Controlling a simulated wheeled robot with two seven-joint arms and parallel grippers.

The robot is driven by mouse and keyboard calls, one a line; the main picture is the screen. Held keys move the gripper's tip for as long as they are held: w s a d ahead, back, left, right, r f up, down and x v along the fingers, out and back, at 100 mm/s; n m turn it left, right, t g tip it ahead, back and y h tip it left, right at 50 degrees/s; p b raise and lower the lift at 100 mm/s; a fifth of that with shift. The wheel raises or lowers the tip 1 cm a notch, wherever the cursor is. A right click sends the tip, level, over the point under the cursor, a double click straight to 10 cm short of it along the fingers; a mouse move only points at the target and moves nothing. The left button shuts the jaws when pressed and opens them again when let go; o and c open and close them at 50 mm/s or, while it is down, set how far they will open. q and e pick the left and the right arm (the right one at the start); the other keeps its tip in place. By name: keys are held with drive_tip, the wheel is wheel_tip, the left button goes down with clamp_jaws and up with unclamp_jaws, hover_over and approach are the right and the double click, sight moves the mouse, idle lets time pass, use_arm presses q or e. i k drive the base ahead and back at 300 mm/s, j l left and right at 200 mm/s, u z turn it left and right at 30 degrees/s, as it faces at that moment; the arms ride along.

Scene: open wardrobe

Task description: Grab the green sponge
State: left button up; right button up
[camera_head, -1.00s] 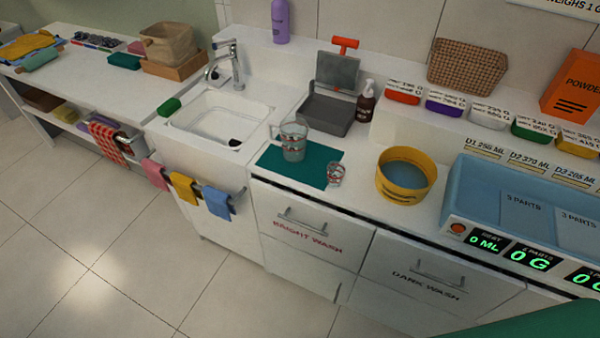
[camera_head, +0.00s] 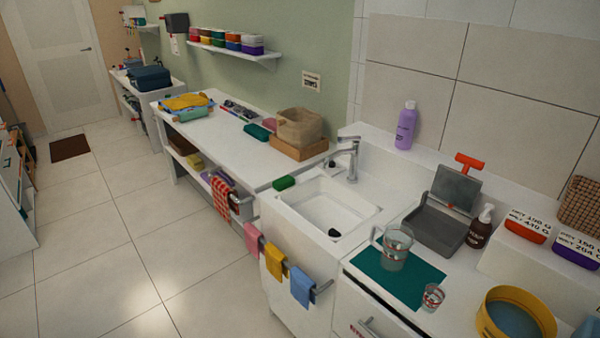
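A small bright green sponge (camera_head: 284,183) lies on the left rim of the white sink (camera_head: 328,206), at the corner near the long white counter. It is in plain view and nothing covers it. Another green block, darker teal (camera_head: 257,131), lies farther back on the long counter beside a brown bag. Neither of my grippers shows in the head view.
A faucet (camera_head: 349,158) rises behind the sink. Cloths hang on a rail (camera_head: 322,290) at the sink's front. A glass jug (camera_head: 396,248) stands on a teal mat (camera_head: 373,276) to the right. The tiled floor (camera_head: 110,240) at left is open.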

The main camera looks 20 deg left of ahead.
sight(282, 182)
drive_tip(key=i+j+z, duration=0.1)
drive_tip(key=j, duration=0.25)
drive_tip(key=i+j+z, duration=0.1)
drive_tip(key=i+j, duration=0.15)
drive_tip(key=i+j+z, duration=0.15)
drive_tip(key=j, duration=0.35)
drive_tip(key=i+j+z, duration=0.1)
drive_tip(key=j, duration=0.3)
drive_tip(key=i, duration=0.05)
